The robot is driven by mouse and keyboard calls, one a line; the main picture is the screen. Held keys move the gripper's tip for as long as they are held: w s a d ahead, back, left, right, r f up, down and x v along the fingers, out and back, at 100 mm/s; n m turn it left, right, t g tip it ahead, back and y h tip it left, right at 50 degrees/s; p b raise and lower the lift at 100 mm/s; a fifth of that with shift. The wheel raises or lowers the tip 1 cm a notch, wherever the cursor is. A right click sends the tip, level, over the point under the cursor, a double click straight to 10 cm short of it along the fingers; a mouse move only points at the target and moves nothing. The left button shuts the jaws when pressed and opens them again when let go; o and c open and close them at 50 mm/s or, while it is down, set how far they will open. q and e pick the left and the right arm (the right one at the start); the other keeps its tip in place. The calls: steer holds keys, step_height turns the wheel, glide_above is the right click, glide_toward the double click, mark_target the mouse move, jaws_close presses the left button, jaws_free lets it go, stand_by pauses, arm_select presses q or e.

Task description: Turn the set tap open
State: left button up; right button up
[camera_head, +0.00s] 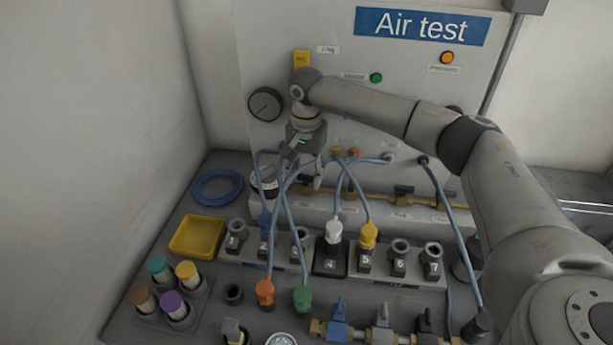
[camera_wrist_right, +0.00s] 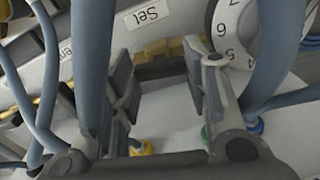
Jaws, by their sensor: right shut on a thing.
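The set tap's dark handle (camera_wrist_right: 162,72) shows in the right wrist view below a "Set" label (camera_wrist_right: 146,15), in front of brass fittings. My right gripper (camera_wrist_right: 163,88) has a finger on each side of this handle and is shut on it. In the head view my right gripper (camera_head: 298,176) reaches down to the left end of the brass pipe (camera_head: 375,197) on the panel. There the gripper and blue hoses hide the set tap. My left gripper is not in view.
Blue hoses (camera_head: 350,185) loop closely around my right gripper. A numbered dial (camera_wrist_right: 232,32) is beside the right finger. More taps (camera_head: 403,190) sit along the pipe. Numbered sockets (camera_head: 400,250), a yellow tray (camera_head: 198,236) and coloured cylinders (camera_head: 187,272) stand on the bench.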

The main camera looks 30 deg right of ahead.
mark_target(307, 176)
steer(key=shift+w+n+b, duration=0.1)
steer(key=shift+n+b, duration=0.2)
steer(key=shift+n, duration=0.6)
steer(key=shift+r, duration=0.1)
steer(key=o, duration=1)
step_height(307, 176, up, 12)
steer(key=shift+f, duration=0.1)
